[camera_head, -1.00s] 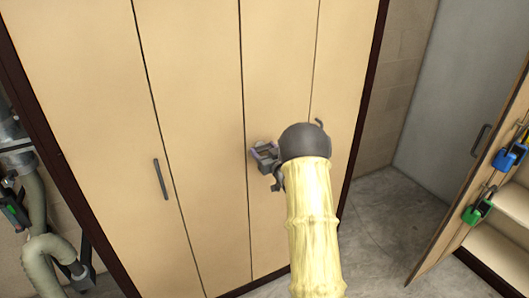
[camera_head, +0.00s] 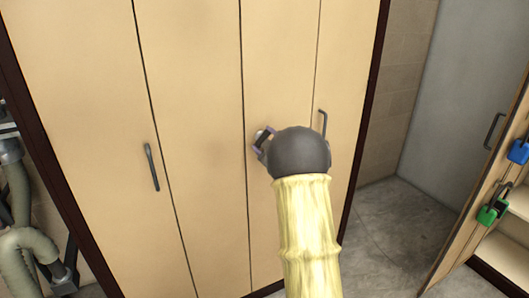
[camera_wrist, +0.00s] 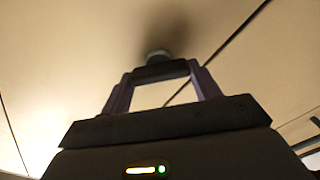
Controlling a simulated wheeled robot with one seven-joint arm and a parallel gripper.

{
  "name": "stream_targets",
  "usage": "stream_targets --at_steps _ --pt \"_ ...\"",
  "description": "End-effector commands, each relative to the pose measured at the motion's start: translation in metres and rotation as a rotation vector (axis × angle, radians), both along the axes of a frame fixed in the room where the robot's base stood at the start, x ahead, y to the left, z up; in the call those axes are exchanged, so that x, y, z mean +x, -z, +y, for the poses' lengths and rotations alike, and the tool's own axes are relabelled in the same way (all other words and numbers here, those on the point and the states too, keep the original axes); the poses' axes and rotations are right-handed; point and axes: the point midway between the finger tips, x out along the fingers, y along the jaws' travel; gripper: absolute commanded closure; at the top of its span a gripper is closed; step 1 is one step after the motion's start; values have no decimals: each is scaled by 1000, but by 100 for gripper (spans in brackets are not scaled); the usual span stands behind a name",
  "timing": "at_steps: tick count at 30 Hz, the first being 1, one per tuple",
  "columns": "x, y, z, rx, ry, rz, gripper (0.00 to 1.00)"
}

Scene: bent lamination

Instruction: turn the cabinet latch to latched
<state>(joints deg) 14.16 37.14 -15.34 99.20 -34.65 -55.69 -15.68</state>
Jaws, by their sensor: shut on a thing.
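The cabinet latch (camera_wrist: 158,54) shows in the wrist view as a small grey rounded knob on the beige door, just beyond my fingertips. My gripper (camera_wrist: 160,72) is shut on it; the two purple-grey fingers slope in to a dark bar right at the knob. In the head view my gripper (camera_head: 262,140) is at the door panel, left of my dark round wrist, which hides part of it. Only a small light bit of the latch shows there, so its turn angle cannot be told.
The tall beige cabinet (camera_head: 200,120) has dark handles (camera_head: 151,167) on its doors. Hoses (camera_head: 25,240) stand at the left. At the right an open door (camera_head: 470,225) carries a blue padlock (camera_head: 519,151) and a green padlock (camera_head: 490,212). Bare floor lies between.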

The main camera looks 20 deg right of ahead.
Motion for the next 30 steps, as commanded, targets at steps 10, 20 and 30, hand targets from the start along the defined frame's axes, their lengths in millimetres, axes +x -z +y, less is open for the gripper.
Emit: stream_targets --at_steps 10,20,30 --pt "0 8 2 -330 -1 -12 61" --pt "0 8 3 -605 -2 -21 61" --pt "0 6 3 -744 -3 -24 61"
